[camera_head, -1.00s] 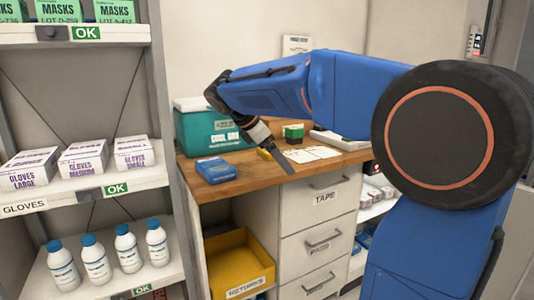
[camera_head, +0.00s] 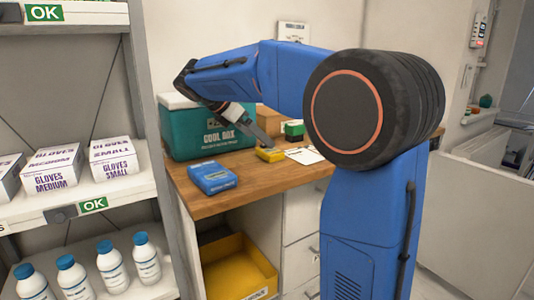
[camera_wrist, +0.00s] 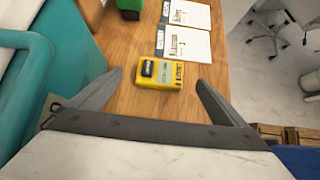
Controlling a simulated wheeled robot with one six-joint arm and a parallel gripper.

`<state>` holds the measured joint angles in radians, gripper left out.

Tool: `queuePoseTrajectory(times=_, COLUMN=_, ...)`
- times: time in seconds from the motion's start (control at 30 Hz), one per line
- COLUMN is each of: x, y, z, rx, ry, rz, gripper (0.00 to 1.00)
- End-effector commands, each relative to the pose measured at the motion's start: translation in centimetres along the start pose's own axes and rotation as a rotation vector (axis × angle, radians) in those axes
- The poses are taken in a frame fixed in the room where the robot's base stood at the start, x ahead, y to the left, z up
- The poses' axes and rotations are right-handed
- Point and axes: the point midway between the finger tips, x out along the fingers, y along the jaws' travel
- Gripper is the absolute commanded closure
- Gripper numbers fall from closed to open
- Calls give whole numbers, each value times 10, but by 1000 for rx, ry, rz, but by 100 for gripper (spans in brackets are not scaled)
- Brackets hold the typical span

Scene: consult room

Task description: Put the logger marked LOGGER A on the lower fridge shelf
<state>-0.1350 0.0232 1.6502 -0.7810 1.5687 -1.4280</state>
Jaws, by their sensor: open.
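A small yellow device with a dark display (camera_wrist: 159,74), which looks like a logger, lies on the wooden counter (camera_wrist: 130,103). Its lettering is too small to read. It also shows in the head view (camera_head: 270,155). My gripper (camera_wrist: 160,78) is open and empty, its two fingers apart on either side of the yellow device, which shows between and beyond the tips. In the head view my gripper (camera_head: 262,138) points down right at the counter, close to the device. I cannot make out a fridge or its lower shelf in either view.
A teal cool box (camera_head: 190,130) stands on the counter left of my gripper. A blue box (camera_head: 212,178) lies in front of it. A green box (camera_head: 293,130) and white cards (camera_wrist: 183,42) lie beyond the device. A shelf rack (camera_head: 100,190) stands at left.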

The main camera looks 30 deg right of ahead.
Motion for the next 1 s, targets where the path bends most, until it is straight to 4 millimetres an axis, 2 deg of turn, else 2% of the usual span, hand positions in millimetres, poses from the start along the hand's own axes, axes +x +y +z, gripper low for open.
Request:
queuePoseTrajectory(times=0.27, x=25, y=-1, z=-1, rx=0, ry=0, rz=-2, gripper=4)
queuePoseTrajectory(times=0.6, x=66, y=-2, z=-4, rx=2, ry=1, rz=-2, gripper=4)
queuePoseTrajectory(times=0.93, x=72, y=-2, z=-5, rx=1, ry=1, rz=0, gripper=4)
queuePoseTrajectory(times=1.0, x=72, y=-2, z=-5, rx=1, ry=1, rz=0, gripper=21)
